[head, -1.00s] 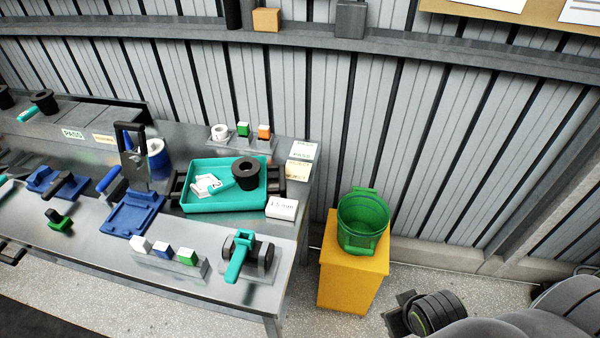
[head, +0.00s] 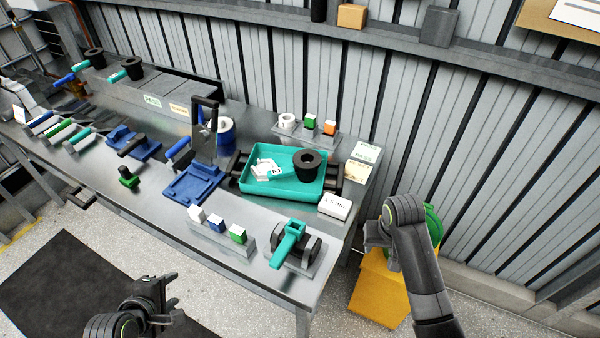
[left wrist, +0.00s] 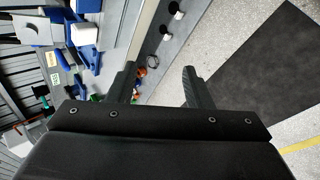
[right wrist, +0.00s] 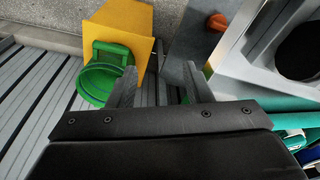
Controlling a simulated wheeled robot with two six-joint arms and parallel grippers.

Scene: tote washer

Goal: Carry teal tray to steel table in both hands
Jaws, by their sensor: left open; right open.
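The teal tray (head: 272,188) sits on the steel table (head: 335,230) near its right end. It holds a black ring-shaped part (head: 307,165) and white pieces, one marked 2. Black handles stick out at its left (head: 236,164) and right (head: 334,180) ends. My left gripper (head: 163,303) is open and empty, in front of the table and well away from the tray. My right gripper (head: 377,236) is open and empty, right of the table's end and apart from the tray. A teal part at the right of the right wrist view is cut off; I cannot tell what it is.
A white box (head: 335,206) stands close to the tray's right front. A teal-handled tool (head: 288,243) and a block rack (head: 225,238) lie in front. A blue fixture (head: 194,185) stands left. A green bucket (right wrist: 103,82) on a yellow stand (head: 379,292) is beside my right arm.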

